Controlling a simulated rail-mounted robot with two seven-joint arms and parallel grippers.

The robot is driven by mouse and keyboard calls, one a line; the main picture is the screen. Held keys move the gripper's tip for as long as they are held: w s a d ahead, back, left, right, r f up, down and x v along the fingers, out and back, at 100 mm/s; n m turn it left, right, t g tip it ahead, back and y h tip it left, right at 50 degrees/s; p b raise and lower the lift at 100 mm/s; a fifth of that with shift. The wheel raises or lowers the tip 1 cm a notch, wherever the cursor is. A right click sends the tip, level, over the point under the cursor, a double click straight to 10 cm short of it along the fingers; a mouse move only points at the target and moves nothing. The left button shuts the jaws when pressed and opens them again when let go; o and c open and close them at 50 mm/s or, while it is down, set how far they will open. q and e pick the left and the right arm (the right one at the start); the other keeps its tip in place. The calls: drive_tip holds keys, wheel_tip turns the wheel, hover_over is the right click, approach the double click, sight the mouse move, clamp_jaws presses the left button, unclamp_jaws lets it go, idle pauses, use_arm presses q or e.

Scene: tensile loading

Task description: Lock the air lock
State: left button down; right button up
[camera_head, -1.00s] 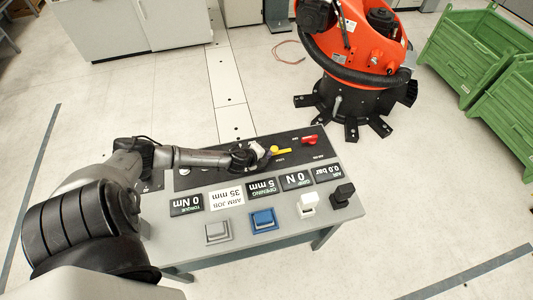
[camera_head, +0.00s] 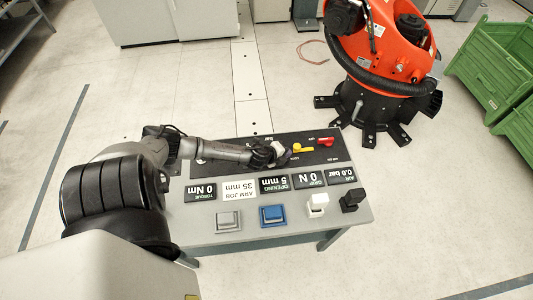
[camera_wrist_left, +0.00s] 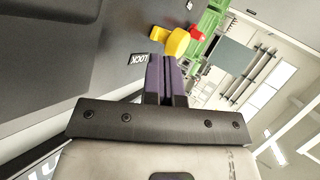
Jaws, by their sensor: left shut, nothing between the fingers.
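A yellow lever (camera_head: 303,147) and a red lever (camera_head: 326,141) sit on the dark panel (camera_head: 225,160) at the back of a grey console. A label reading "LOCK" (camera_wrist_left: 138,58) lies beside the yellow lever in the left wrist view. My left gripper (camera_head: 284,153) is low over the panel, just left of the yellow lever. In the wrist view its fingers (camera_wrist_left: 166,80) are together with nothing between them, and the yellow lever (camera_wrist_left: 177,42) is just beyond the tips, with the red lever (camera_wrist_left: 196,33) behind. Whether the fingers touch the yellow lever cannot be told. My right gripper is not visible.
The console (camera_head: 190,228) carries readouts, including air at 0.0 bar (camera_head: 341,175), and a row of grey, blue (camera_head: 272,214), white and black controls in front. An orange robot (camera_head: 392,60) stands behind at right. Green crates (camera_head: 485,70) are at far right.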

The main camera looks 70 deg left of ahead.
use_arm(q)
drive_tip(key=v, duration=0.3)
drive_tip(key=p+v, duration=0.1)
drive_tip(key=v, duration=0.2)
drive_tip(key=f+v, duration=0.1)
drive_tip(key=v, duration=0.3)
drive_tip(key=shift+s+p, duration=0.3)
drive_tip(key=shift+p, duration=0.1)
drive_tip(key=shift+v, duration=0.9)
drive_tip(key=shift+w, duration=0.1)
